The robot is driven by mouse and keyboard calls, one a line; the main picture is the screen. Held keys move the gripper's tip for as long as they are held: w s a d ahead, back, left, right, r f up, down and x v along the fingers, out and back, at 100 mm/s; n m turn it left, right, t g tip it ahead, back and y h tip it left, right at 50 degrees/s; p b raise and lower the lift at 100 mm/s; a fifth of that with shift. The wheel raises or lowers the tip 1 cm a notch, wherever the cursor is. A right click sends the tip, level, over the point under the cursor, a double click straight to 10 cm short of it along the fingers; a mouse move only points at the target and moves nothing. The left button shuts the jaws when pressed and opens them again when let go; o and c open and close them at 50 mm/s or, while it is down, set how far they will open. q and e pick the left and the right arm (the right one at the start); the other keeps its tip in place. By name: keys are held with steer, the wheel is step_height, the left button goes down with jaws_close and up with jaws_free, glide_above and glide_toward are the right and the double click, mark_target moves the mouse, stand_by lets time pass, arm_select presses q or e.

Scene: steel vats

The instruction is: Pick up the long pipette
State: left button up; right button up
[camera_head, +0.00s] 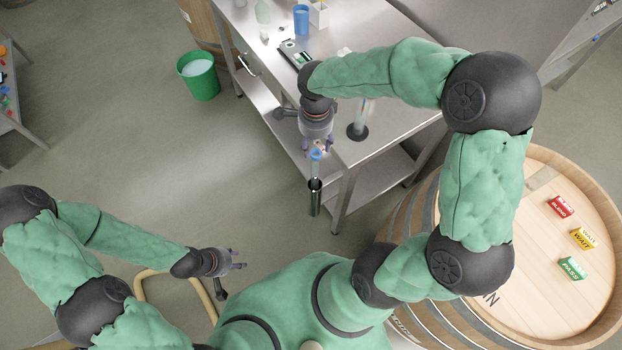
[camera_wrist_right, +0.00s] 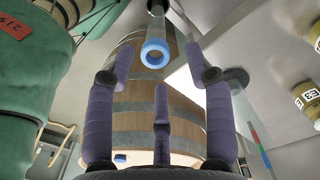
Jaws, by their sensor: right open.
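The long pipette (camera_head: 316,170) looks like a slim, pale, clear tube with a blue ring at its upper end. Its lower part goes into a dark, shiny metal tube (camera_head: 315,200) beside the steel table's front corner. In the right wrist view the blue ring (camera_wrist_right: 155,53) faces me, centred between the fingertips. My right gripper (camera_head: 318,146) is right above the ring, its fingers spread. In its wrist view the fingers (camera_wrist_right: 160,75) stand apart around the ring's line; I see no contact. My left gripper (camera_head: 238,262) is low at the left, fingers apart and empty.
The steel table (camera_head: 395,115) holds a glass cylinder on a dark base (camera_head: 358,131), a blue cup (camera_head: 301,20) and a small device (camera_head: 295,54). A barrel (camera_head: 540,290) with coloured blocks stands right.

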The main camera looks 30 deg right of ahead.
mark_target(316, 152)
steer(key=f, duration=0.3)
steer(key=shift+s+f+b, duration=0.35)
steer(key=shift+s+f, duration=0.05)
steer(key=shift+w+f, duration=0.2)
steer(key=shift+f, duration=0.3)
steer(key=shift+s+f, duration=0.1)
steer(key=shift+f, duration=0.4)
step_height(316, 152, down, 4)
steer(key=shift+f+b, duration=0.1)
steer(key=shift+b, duration=0.6)
jaws_close()
